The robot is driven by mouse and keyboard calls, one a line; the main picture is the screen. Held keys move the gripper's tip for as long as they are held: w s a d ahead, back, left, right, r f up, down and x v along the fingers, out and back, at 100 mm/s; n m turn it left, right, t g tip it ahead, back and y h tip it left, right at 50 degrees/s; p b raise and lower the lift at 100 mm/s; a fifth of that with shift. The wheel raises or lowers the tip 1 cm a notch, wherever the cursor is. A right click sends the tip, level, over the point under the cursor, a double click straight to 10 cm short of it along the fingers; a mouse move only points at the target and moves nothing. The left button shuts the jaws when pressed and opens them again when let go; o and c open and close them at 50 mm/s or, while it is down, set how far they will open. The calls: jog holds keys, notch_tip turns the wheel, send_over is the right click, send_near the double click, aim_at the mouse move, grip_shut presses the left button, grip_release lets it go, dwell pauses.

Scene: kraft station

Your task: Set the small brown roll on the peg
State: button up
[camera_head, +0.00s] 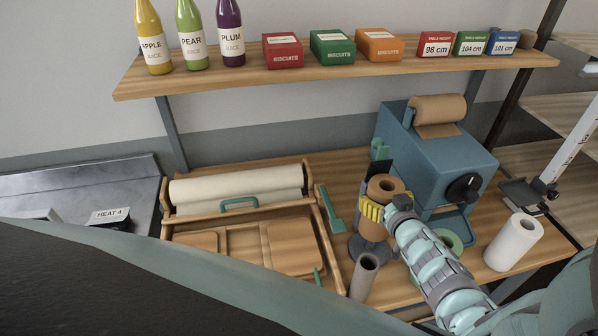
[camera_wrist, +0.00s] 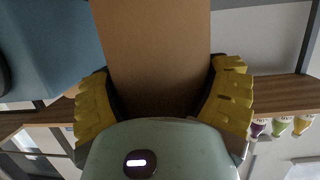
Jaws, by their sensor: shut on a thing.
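The small brown roll (camera_head: 372,231) stands about upright in the head view, right of the wooden tray. My gripper (camera_head: 371,210) is shut on its side, with ribbed yellow fingers. In the wrist view the brown roll (camera_wrist: 155,50) fills the space between the two yellow fingers of my gripper (camera_wrist: 163,80). A dark grey round base (camera_head: 357,249) shows under the roll. The peg itself is not visible; I cannot tell whether the roll is around it or how far it sits above the base.
A blue machine (camera_head: 430,145) with a paper roll on top stands behind right. A tube (camera_head: 362,278) stands just in front, and a white roll (camera_head: 514,242) stands to the right. The wooden tray (camera_head: 335,262) lies left. A shelf (camera_head: 340,75) runs above the bench.

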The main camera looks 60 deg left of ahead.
jog(key=shift+f+b, duration=2.85)
jog(key=shift+f, duration=1.05)
jog(key=o, duration=1.1)
jog(key=shift+r, duration=5)
jog(key=shift+d, duration=0.1)
